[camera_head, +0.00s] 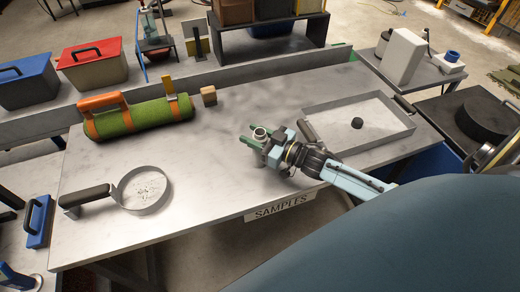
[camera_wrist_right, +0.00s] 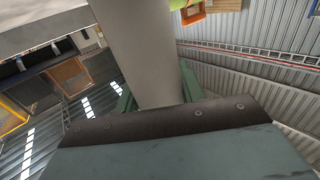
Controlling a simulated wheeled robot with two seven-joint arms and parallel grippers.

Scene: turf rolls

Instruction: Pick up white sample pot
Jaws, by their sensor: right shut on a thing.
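The white sample pot (camera_head: 260,131) is between the fingers of my right gripper (camera_head: 258,137), over the middle of the grey table (camera_head: 230,170). Its round rim shows above the green fingers in the head view. In the right wrist view the pot (camera_wrist_right: 145,50) is a pale cylinder between the two green fingers, which are shut on it. I cannot tell whether its base touches the table. My left gripper is not in view.
A round pan (camera_head: 158,203) with a dark handle sits at left. A green turf roll (camera_head: 140,117) and a wooden block (camera_head: 209,96) lie behind. The table's middle is clear.

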